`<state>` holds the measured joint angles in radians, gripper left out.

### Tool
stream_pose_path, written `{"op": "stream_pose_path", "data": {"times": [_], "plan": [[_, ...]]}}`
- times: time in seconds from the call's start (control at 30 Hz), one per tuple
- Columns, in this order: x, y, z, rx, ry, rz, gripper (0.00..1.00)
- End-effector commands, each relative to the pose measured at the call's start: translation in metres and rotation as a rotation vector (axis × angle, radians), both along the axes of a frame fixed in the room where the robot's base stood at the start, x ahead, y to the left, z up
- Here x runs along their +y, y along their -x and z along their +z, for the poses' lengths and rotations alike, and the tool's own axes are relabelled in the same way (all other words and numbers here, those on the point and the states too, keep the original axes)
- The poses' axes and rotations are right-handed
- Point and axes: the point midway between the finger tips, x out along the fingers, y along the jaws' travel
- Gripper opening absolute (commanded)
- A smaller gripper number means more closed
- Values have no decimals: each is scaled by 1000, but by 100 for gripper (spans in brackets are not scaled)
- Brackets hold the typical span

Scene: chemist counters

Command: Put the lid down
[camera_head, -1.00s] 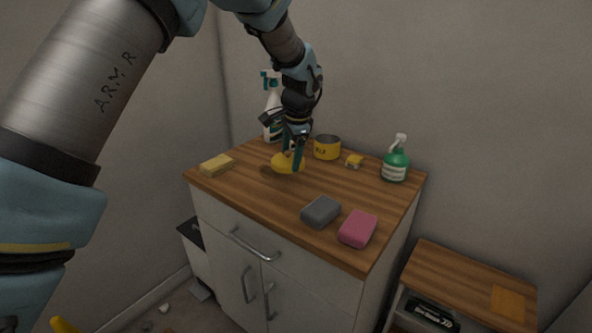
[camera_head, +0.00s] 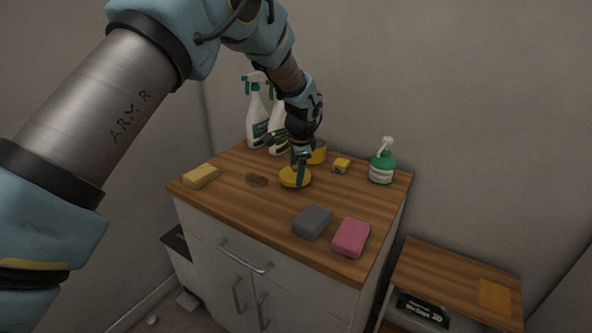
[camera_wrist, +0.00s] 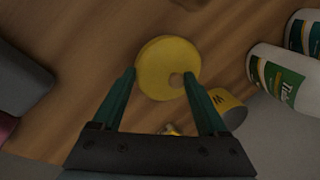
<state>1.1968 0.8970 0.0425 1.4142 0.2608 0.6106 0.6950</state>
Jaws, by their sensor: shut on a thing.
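The round yellow lid (camera_head: 294,180) is over the wooden counter top, in front of the yellow tin (camera_head: 318,153). My gripper (camera_head: 300,166) is shut on the lid and points down from above. In the wrist view the lid (camera_wrist: 160,66) lies flat-looking between my two green fingertips (camera_wrist: 160,76), with a small round knob near its edge. The tin (camera_wrist: 229,106) shows beside the right finger. I cannot tell whether the lid touches the counter; a dark patch (camera_head: 257,180) lies to its left.
Spray bottles (camera_head: 257,115) stand behind on the left, and a green spray bottle (camera_head: 382,163) at the right. A yellow sponge (camera_head: 201,176), grey sponge (camera_head: 312,221), pink sponge (camera_head: 351,237) and small yellow block (camera_head: 341,165) lie on the counter (camera_head: 235,205). The middle front is clear.

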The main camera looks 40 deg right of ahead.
Motion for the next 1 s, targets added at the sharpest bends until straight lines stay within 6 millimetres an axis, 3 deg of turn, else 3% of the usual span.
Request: {"op": "stream_pose_path", "data": {"times": [0.1,0.83,0.87,1.0], "plan": [[0,0,-9,0,-1,1,22],[1,0,-24,1,-1,1,22],[1,0,-25,1,-2,1,77],[2,0,-26,2,-4,2,93]]}}
